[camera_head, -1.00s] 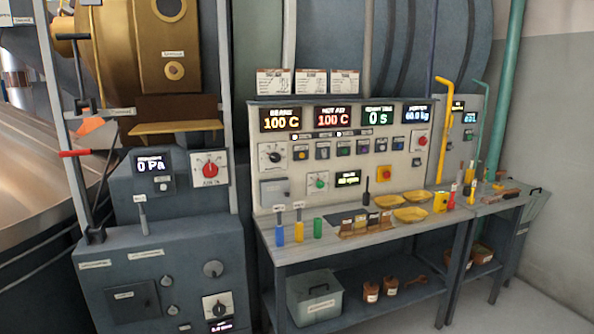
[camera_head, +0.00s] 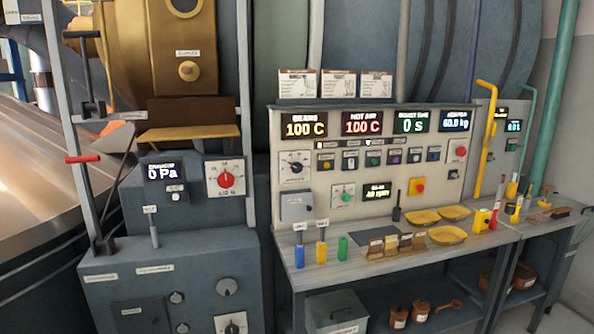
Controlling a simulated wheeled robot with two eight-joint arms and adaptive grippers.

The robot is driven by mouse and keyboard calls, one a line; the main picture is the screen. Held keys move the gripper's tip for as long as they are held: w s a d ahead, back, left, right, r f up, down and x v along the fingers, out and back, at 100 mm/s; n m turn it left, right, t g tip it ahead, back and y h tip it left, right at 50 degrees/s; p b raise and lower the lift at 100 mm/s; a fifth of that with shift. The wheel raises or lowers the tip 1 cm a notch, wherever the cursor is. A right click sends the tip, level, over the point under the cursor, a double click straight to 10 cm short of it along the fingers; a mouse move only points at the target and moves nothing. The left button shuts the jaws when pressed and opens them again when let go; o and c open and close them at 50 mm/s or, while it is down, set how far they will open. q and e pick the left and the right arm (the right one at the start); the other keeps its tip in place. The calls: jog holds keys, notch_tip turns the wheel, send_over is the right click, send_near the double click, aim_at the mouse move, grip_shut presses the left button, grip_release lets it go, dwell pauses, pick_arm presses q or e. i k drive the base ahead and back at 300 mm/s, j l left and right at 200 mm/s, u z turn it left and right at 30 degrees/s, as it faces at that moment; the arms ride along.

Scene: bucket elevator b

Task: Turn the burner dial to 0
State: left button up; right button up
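Several dials are in view, and their labels are too small to read surely, so I cannot tell which is the burner dial. A black dial on a white scale plate (camera_head: 294,164) sits at the upper left of the beige control panel (camera_head: 380,158). A smaller green dial (camera_head: 344,195) is below it to the right. A red dial on a white plate (camera_head: 226,180) is on the grey cabinet at the left. Another black dial (camera_head: 232,326) is partly cut off at the bottom edge. Neither of my grippers is in view.
Displays (camera_head: 306,125) on the panel read 100 C, 100 C, 0 s and about 60.0 kg. The bench (camera_head: 316,279) below holds yellow trays (camera_head: 447,235), coloured handled tools (camera_head: 321,246) and small samples. A red-handled lever (camera_head: 82,159) stands at the left.

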aim_at(296, 168)
jog(key=i+l+z, duration=0.15)
jog(key=i, duration=0.3)
jog(key=i+l+z, duration=0.15)
jog(key=i, duration=0.35)
jog(key=i+l+z, duration=0.1)
jog(key=i, duration=0.35)
jog(key=l, duration=0.1)
